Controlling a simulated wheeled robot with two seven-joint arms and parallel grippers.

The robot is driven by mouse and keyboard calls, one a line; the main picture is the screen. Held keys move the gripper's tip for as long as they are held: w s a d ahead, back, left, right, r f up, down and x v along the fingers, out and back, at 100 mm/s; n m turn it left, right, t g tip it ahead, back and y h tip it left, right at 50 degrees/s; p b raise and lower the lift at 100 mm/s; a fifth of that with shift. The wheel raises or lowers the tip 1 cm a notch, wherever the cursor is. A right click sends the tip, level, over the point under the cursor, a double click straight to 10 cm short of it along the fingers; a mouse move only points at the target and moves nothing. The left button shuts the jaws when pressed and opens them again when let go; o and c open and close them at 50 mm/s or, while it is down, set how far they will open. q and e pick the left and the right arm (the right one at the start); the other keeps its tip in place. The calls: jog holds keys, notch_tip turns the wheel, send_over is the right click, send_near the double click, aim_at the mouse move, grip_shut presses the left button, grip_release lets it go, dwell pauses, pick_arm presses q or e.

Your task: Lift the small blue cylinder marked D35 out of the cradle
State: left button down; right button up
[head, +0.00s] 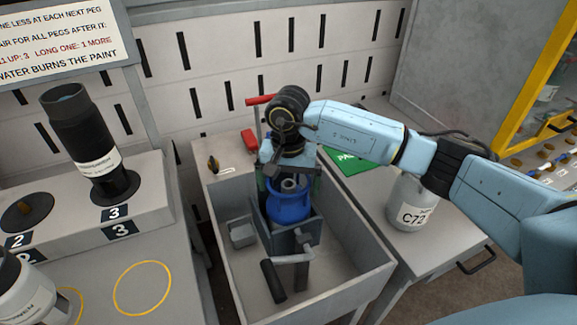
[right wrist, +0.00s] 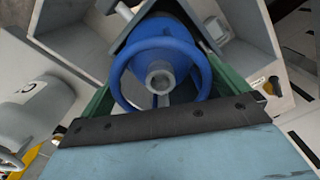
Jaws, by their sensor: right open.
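The small blue cylinder (head: 289,208) stands in the grey cradle (head: 305,228) inside a grey open-topped bin. No D35 marking is readable. In the right wrist view, the cylinder (right wrist: 160,30) shows a round blue collar ring around a grey valve. My right gripper (head: 289,184) points down over the cylinder's top, with its green fingers apart. In the right wrist view, the fingers of my right gripper (right wrist: 165,88) lie on either side of the collar. I cannot tell whether they touch it. My left gripper is not in view.
The bin's walls (head: 350,235) surround the cradle, and a clamp handle (head: 272,281) stands in front of it. A grey cylinder marked C72 (head: 411,203) stands on the right-hand table. A tall black cylinder (head: 88,140) stands on the left stand.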

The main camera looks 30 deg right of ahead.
jog(key=shift+f, duration=1.45)
